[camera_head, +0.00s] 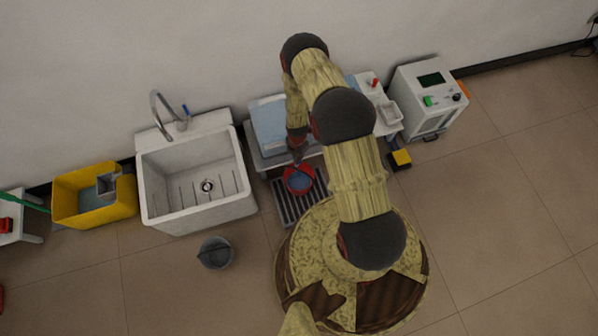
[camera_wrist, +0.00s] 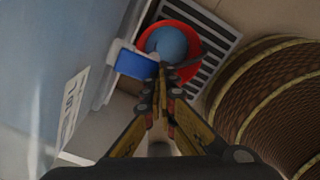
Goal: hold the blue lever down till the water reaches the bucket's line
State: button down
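The blue lever (camera_wrist: 134,63) juts from the front of the pale blue dispenser (camera_head: 268,128) in the wrist view. The red bucket (camera_head: 290,187) stands below it on a dark floor grate; it also shows in the wrist view (camera_wrist: 151,33). A round blue surface, apparently water, shows inside the bucket; I cannot make out its line. My gripper (camera_wrist: 163,72) is over the near side of the bucket, its fingers together, tips close to the right end of the lever. I cannot tell whether they touch it. In the head view my arm hides the lever.
A white sink (camera_head: 155,190) with a tap stands left of the dispenser. A yellow tub (camera_head: 125,200) is farther left, and a grey bucket (camera_head: 215,253) stands on the floor in front. A white machine (camera_head: 410,100) and a small yellow-black box (camera_head: 400,160) are to the right.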

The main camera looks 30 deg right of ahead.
notch_tip(320, 180, up, 8)
jog(key=p, duration=0.5)
dwell(0.5)
